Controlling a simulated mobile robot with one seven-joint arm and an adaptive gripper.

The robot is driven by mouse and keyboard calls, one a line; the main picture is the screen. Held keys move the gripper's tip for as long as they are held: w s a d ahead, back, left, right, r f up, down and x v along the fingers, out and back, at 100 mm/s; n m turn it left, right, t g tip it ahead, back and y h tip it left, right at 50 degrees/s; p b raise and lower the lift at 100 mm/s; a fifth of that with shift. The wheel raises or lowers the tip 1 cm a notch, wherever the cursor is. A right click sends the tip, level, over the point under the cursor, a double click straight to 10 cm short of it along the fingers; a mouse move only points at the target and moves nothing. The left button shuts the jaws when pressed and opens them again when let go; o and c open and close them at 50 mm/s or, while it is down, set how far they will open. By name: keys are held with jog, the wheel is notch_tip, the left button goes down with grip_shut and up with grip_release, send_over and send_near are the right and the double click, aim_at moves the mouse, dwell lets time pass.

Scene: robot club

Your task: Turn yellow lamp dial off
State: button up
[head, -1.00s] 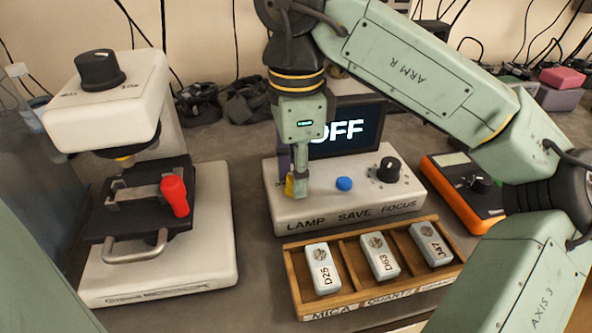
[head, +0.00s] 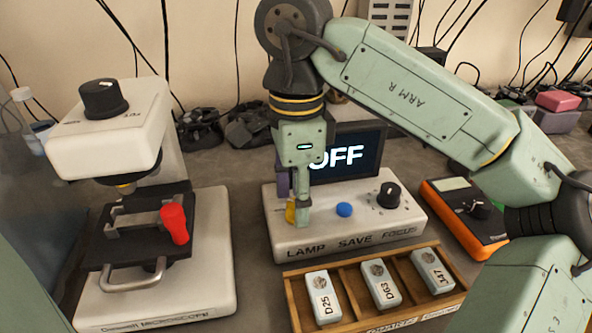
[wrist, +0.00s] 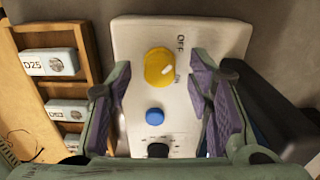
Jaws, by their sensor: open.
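The yellow lamp dial (wrist: 158,68) sits on a pale control box (head: 420,215). In the wrist view its white mark points toward the ON label, with OFF printed farther up. In the head view the dial (head: 290,211) is partly hidden by my gripper (head: 294,212). My gripper is open, and its purple-padded fingers stand on either side of the dial, with gaps visible in the wrist view (wrist: 160,82). I cannot tell whether a finger touches it. The screen (head: 350,155) behind the box reads OFF, its first letter partly covered by my gripper.
A blue button (head: 344,210) and a black focus dial (head: 388,195) share the box. A wooden tray (head: 350,283) with labelled slide cases lies in front. A microscope (head: 212,260) with a red handle stands left, an orange meter (head: 440,207) right.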

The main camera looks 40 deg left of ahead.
notch_tip(320, 180, up, 11)
jog(key=shift+r, duration=0.2)
jog(key=shift+s, duration=0.1)
dwell(0.6)
